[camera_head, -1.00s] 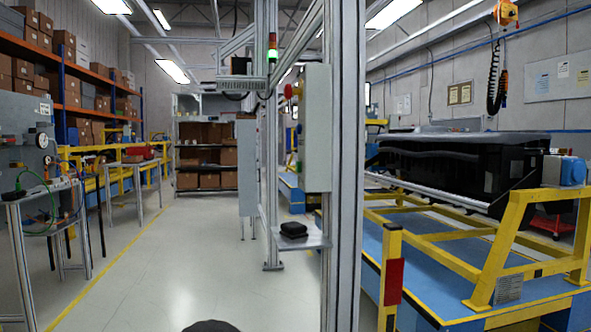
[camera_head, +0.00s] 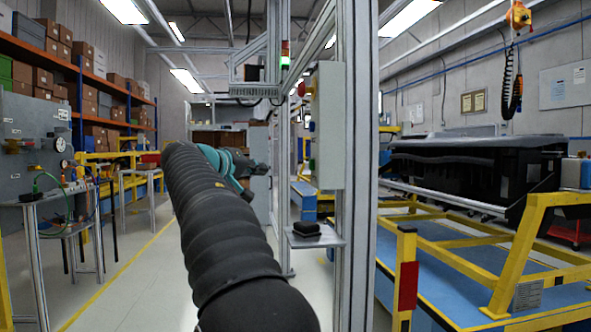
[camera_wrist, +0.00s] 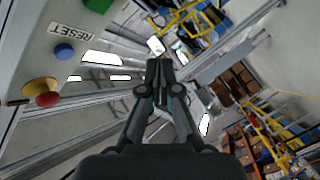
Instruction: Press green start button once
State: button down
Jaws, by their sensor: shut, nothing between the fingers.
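The grey control box (camera_head: 330,125) is fixed to an aluminium post right of my arm in the head view. Its left face bears a small green button (camera_head: 311,163) low down, a blue one (camera_head: 311,127) above it and a red one at the top. In the wrist view, the blue button (camera_wrist: 65,52) sits beside a RESET label, with the red mushroom button (camera_wrist: 43,92) at lower left. A greenish button (camera_wrist: 97,4) is cut by the top edge. My gripper (camera_wrist: 160,66) is shut and empty, pointing away, apart from the box face and touching no button.
A small shelf with a black object (camera_head: 306,228) juts out below the box. Aluminium posts (camera_head: 361,200) stand beside it. A yellow-railed blue platform (camera_head: 440,265) is at right, and a bench (camera_head: 45,195) at left. Open floor lies between.

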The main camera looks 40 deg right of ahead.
aim_at(312, 165)
jog(key=shift+w+d+r+h, duration=0.3)
jog(key=shift+d+r, duration=0.15)
jog(key=shift+r, duration=0.1)
jog(key=shift+s+d, duration=0.1)
jog(key=shift+s, duration=0.05)
jog(key=s+d+b, duration=0.1)
jog(key=s+d, duration=0.3)
jog(key=d, duration=0.3)
jog(key=shift+s+d, duration=0.15)
jog(key=shift+s, duration=0.1)
jog(key=shift+d, duration=0.1)
dwell(1.2)
jog(key=shift+s+d, duration=0.2)
jog(key=shift+d, duration=0.05)
jog(key=shift+s+d, duration=0.2)
jog(key=shift+d, duration=0.2)
dwell(0.9)
jog(key=shift+a, duration=0.15)
jog(key=shift+w+a+b, duration=0.3)
jog(key=shift+w+a, duration=0.1)
jog(key=shift+a, duration=0.15)
